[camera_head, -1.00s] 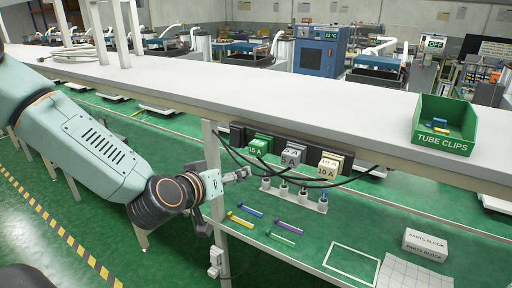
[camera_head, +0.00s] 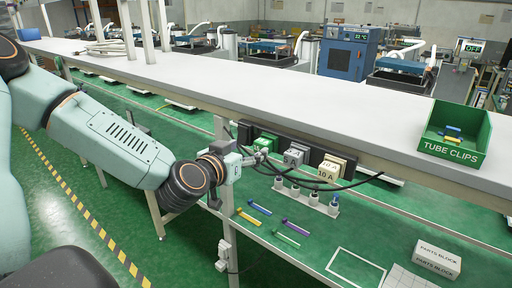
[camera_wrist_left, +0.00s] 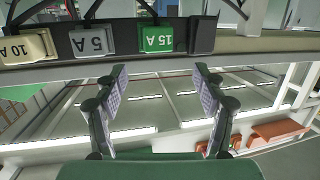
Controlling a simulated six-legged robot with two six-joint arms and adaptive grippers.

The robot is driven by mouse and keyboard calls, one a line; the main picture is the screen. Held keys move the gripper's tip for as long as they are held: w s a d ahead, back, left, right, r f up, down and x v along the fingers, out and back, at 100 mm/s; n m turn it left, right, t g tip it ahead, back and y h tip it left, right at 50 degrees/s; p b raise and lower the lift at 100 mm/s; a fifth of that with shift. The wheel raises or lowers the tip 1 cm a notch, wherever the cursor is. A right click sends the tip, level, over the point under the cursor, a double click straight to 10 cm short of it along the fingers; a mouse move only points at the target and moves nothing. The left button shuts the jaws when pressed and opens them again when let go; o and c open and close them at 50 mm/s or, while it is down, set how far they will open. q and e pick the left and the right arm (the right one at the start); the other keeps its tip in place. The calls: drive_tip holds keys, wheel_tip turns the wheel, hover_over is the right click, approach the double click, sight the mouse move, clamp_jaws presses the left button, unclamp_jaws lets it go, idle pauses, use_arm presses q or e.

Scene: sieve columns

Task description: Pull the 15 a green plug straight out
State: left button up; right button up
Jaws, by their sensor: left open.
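The green 15 A plug (camera_head: 266,141) sits in the dark socket strip under the bench edge, at its left end. In the left wrist view the green plug (camera_wrist_left: 160,38) appears upside down, with a black cable at it. My left gripper (camera_head: 256,159) is just in front of the plug and partly covers it. In the wrist view my left gripper (camera_wrist_left: 160,82) has its two fingers spread wide and empty, with the plug beyond and between the tips, apart from them. My right gripper is not in view.
The grey 5 A plug (camera_head: 293,156) and cream 10 A plug (camera_head: 330,169) stand right of the green one. Black cables hang across. A green bin (camera_head: 455,135) is on the bench.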

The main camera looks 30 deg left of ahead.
sight(262, 142)
use_arm(q)
drive_tip(key=x, duration=0.2)
drive_tip(key=b+x, duration=0.1)
drive_tip(key=shift+w+d+f, duration=0.2)
drive_tip(key=shift+w+d, duration=0.05)
drive_tip(key=shift+w, duration=0.15)
drive_tip(key=shift+w+d, duration=0.1)
drive_tip(key=shift+w, duration=0.65)
drive_tip(key=shift+w+a+f, duration=0.35)
drive_tip(key=shift+w+a, duration=0.2)
drive_tip(key=shift+w, duration=0.3)
drive_tip(key=shift+w+d, duration=0.1)
drive_tip(key=shift+w, duration=0.15)
drive_tip(key=shift+s+d+r, duration=0.1)
drive_tip(key=shift+d, duration=0.15)
drive_tip(key=shift+c, duration=0.7)
drive_tip(key=shift+a, duration=0.3)
drive_tip(key=c, duration=0.5)
drive_tip(key=shift+d, duration=0.25)
drive_tip(key=c, duration=0.7)
drive_tip(key=o, duration=0.6)
drive_tip(key=shift+a, duration=0.1)
clamp_jaws()
